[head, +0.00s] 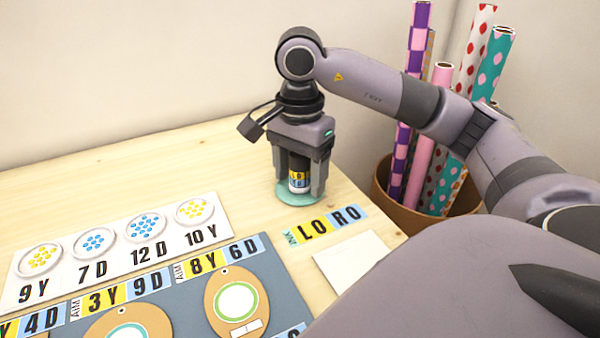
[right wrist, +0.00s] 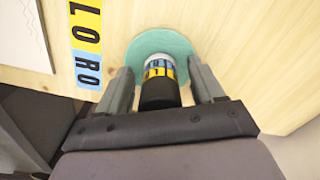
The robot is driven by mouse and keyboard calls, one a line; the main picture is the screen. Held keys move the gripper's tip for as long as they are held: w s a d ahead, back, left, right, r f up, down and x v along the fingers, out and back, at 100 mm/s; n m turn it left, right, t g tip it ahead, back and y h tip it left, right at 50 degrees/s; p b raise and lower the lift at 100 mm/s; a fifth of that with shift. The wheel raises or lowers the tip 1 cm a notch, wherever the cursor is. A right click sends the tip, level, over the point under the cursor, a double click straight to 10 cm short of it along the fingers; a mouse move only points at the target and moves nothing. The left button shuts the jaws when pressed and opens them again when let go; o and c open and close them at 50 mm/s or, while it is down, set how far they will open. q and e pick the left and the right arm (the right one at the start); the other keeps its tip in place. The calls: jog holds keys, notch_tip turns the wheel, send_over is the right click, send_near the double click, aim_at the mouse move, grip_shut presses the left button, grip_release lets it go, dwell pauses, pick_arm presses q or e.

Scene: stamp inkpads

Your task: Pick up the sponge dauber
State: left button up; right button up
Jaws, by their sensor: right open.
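The sponge dauber (head: 299,181) stands upright on a round teal pad (head: 292,200) at the back right of the table. It has a dark top and a yellow and blue label with letters. My right gripper (head: 300,188) points down over it, with one finger on either side. In the right wrist view the dauber (right wrist: 160,88) sits between the two open fingers (right wrist: 160,85), with a visible gap on each side. The teal pad (right wrist: 150,45) shows beyond it. My left gripper is not in view.
A white chart (head: 120,245) and a blue-grey mat (head: 180,300) with tags cover the left front. A brown bin (head: 390,200) holds patterned rolls at right.

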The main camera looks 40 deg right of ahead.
jog(key=c, duration=1.1)
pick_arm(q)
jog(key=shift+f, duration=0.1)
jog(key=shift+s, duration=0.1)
pick_arm(e)
jog(key=shift+r, duration=0.15)
jog(key=shift+r, duration=0.55)
notch_tip(320, 180, up, 12)
jog(key=p, duration=0.7)
jog(key=shift+f, duration=0.15)
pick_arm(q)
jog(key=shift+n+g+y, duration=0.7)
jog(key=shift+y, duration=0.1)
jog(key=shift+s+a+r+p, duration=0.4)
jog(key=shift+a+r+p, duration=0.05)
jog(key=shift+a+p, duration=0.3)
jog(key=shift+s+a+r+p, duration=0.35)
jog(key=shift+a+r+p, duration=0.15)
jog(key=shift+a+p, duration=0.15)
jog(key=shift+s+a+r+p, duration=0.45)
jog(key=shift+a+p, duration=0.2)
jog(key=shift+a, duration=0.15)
pick_arm(e)
jog(key=shift+r, duration=3.55)
